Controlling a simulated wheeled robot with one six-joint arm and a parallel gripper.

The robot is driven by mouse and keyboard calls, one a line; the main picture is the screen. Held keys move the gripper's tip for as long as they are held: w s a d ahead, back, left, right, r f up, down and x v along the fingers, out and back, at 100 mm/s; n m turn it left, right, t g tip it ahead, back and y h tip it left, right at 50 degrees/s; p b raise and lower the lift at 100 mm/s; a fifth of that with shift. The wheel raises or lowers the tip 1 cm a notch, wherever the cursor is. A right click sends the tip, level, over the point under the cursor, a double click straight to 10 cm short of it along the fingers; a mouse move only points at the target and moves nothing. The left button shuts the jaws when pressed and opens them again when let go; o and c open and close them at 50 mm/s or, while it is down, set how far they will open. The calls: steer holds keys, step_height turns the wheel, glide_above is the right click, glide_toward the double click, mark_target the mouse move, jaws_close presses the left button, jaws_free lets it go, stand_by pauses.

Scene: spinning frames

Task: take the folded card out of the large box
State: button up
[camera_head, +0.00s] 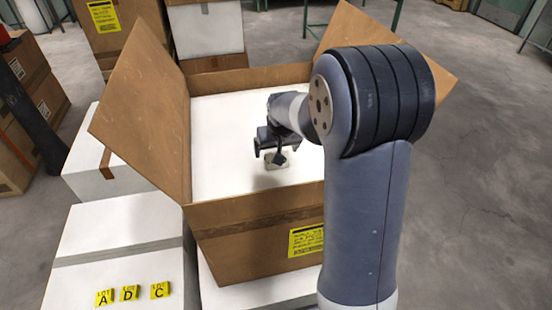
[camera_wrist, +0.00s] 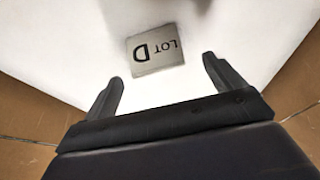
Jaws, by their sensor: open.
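The large box (camera_head: 245,240) is an open brown cardboard box with its flaps spread and a white inside. A small pale grey card (camera_head: 277,180) lies on the white surface inside it. In the wrist view the card (camera_wrist: 155,49) reads "LOT D" and lies just beyond the fingertips, between their lines. My gripper (camera_head: 274,160) is inside the box above the card and partly covers it in the head view. In the wrist view my gripper (camera_wrist: 164,72) is open, with nothing between its two dark fingers.
Yellow tags lettered A (camera_head: 104,298), D (camera_head: 129,293) and C (camera_head: 160,290) stand on a white box (camera_head: 120,225) at the left. The large box's left flap (camera_head: 140,110) stands up beside my arm's space. More boxes (camera_head: 120,25) stand behind. Grey floor is clear at the right.

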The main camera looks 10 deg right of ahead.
steer(key=shift+w+p+x, duration=0.15)
steer(key=shift+p+x, duration=0.15)
steer(key=shift+x, duration=1.05)
steer(key=shift+w+p+x, duration=0.15)
steer(key=shift+p+x, duration=0.1)
steer(key=shift+x, duration=1.1)
steer(key=shift+d+r, duration=0.1)
steer(key=shift+d, duration=0.05)
steer(key=shift+c, duration=0.4)
steer(key=c, duration=1)
steer(key=shift+o, duration=0.2)
